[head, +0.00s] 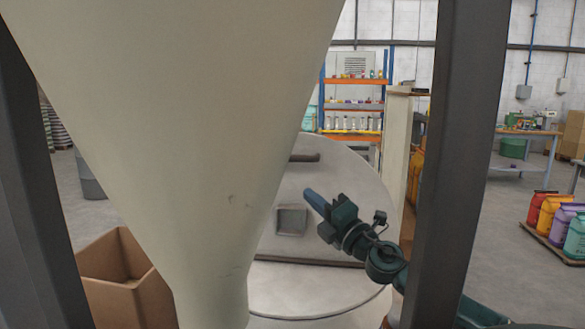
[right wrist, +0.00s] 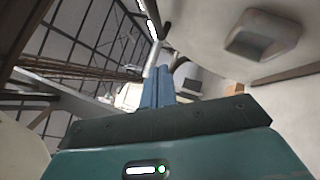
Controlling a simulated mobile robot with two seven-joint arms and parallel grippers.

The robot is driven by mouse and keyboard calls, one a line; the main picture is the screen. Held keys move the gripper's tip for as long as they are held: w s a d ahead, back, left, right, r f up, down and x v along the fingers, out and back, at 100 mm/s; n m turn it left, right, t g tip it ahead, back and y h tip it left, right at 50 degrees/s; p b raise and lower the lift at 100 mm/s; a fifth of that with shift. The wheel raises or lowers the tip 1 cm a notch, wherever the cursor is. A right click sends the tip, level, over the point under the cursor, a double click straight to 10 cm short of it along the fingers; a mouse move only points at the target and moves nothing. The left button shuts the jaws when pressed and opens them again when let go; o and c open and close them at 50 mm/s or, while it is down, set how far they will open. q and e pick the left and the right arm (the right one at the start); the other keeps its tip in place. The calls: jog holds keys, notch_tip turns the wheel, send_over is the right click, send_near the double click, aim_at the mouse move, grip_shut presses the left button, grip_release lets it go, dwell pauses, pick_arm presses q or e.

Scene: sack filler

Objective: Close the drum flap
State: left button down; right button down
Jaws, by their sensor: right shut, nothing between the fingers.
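The drum's round, pale grey top shows behind the big cone in the head view. Its rear section, which looks like the flap (head: 335,205), carries a square raised fitting (head: 291,220) and a dark bar (head: 304,157). A dark strip (head: 315,263) separates it from the whiter front section (head: 310,285). I cannot tell how far the flap is tilted. My right gripper (head: 316,201) is shut and empty, with blue fingers just right of the fitting; contact cannot be judged. In the right wrist view, the shut fingers (right wrist: 158,88) point away from the fitting (right wrist: 262,36). My left gripper is out of view.
A large cream cone (head: 180,120) hides the drum's left side. A dark post (head: 455,140) stands close on the right, in front of my right arm. A cardboard box (head: 125,280) is at lower left. Shelves (head: 352,107) stand behind; colourful sacks (head: 560,220) lie far right.

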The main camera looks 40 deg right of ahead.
jog(key=w+d+r+p, duration=0.1)
jog(key=w+d+r, duration=0.2)
jog(key=w, duration=0.6)
jog(key=shift+r+p, duration=0.4)
jog(key=shift+r, duration=0.2)
jog(key=shift+w+d, duration=0.15)
jog(key=shift+w, duration=0.05)
